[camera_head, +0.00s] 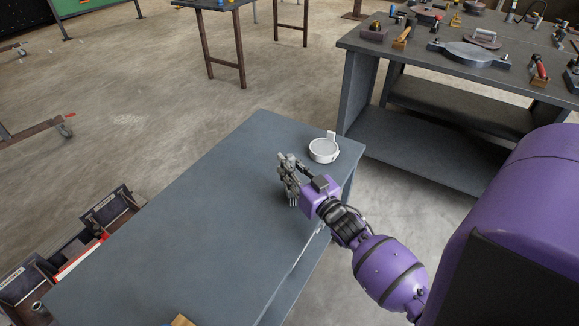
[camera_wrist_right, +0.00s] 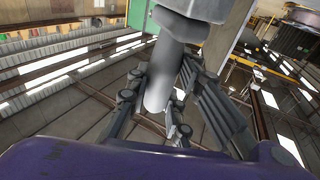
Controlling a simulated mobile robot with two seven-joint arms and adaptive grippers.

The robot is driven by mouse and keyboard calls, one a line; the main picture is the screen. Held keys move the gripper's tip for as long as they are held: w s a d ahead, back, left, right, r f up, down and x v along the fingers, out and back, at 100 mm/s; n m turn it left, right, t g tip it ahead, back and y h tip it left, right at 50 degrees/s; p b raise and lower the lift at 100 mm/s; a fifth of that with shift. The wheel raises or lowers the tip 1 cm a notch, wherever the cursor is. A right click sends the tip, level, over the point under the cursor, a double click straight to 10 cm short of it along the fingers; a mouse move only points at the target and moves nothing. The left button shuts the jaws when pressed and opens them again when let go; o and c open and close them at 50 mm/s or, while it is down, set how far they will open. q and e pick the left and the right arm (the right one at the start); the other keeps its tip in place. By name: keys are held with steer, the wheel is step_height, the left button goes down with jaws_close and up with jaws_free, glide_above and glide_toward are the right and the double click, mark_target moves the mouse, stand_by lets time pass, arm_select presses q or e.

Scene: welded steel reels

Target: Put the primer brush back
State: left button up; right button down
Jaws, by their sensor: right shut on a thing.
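My right gripper (camera_head: 287,172) is above the near grey table, left of the white round pot, and does not touch the pot. In the right wrist view, its fingers (camera_wrist_right: 165,110) are shut around a smooth light-grey handle (camera_wrist_right: 170,60). The handle widens to a thicker grey head at the top edge of that view; this looks like the primer brush. In the head view the brush is mostly hidden by the fingers. The white round pot (camera_head: 323,151) stands near the table's far right corner, with a small upright white tab on its rim. My left gripper is not in view.
The near grey table (camera_head: 190,225) is mostly bare, with a tan object (camera_head: 182,320) at the bottom edge. Dark bins (camera_head: 105,212) stand on the floor at left. A workbench (camera_head: 430,75) with several tools and steel parts stands at the upper right.

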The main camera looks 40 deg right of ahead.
steer(key=shift+f, duration=0.15)
steer(key=c, duration=2)
jaws_free()
steer(key=shift+f, duration=0.1)
steer(key=o, duration=0.4)
steer(key=shift+o, duration=0.2)
steer(key=shift+r, duration=0.3)
steer(key=s+f, duration=0.1)
steer(key=s, duration=1.1)
steer(key=s+a+f+g, duration=0.4)
steer(key=s+f, duration=0.3)
steer(key=s, duration=0.3)
steer(key=s+a+f+g, duration=0.3)
steer(key=s+a+f, duration=0.4)
steer(key=s, duration=0.3)
steer(key=s+a+f+n+g, duration=0.1)
steer(key=s+a+f+g, duration=0.3)
steer(key=s, duration=0.6)
step_height(320, 180, down, 4)
steer(key=shift+s+a+r+g+y+b, duration=0.15)
steer(key=shift+a+g+y+b, duration=0.25)
steer(key=shift+a, duration=0.55)
